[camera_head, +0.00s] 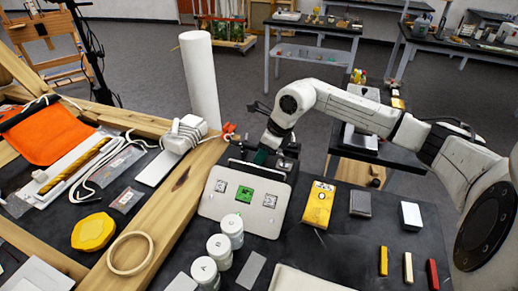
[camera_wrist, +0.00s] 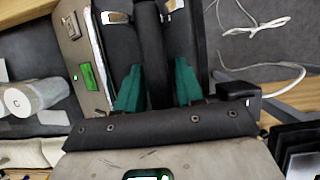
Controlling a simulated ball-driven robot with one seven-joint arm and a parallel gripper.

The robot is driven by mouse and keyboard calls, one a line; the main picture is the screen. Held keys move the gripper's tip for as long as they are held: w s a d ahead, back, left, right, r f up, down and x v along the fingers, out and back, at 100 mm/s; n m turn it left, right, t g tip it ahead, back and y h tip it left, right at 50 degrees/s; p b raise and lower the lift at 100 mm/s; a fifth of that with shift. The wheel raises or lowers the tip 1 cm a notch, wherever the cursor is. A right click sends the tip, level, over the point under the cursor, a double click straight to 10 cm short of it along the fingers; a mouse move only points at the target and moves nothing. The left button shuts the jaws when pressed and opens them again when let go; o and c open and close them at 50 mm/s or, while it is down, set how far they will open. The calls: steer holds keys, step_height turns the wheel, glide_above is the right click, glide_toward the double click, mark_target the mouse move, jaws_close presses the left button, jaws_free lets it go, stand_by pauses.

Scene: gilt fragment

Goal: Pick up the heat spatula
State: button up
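A dark rounded bar, which looks like the handle of the heat spatula (camera_wrist: 152,40), runs up the middle of the wrist view. My gripper (camera_wrist: 159,70) has its two teal fingers on either side of this bar, with narrow gaps showing. It appears open, with no clear grip on the bar. In the head view my gripper (camera_head: 264,156) is at the back of the beige control station (camera_head: 245,218). The arm and station hide the spatula there. The station's beige panel (camera_wrist: 82,40) with a green display also shows at left in the wrist view.
White jars (camera_head: 219,250) stand in front of the station. A yellow box (camera_head: 319,204) is to its right. A wooden frame (camera_head: 176,208), a white corded device (camera_head: 186,132) and a tall white roll (camera_head: 200,80) are to the left. Cables (camera_wrist: 255,25) lie at upper right in the wrist view.

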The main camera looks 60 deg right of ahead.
jaws_close()
stand_by(0.3)
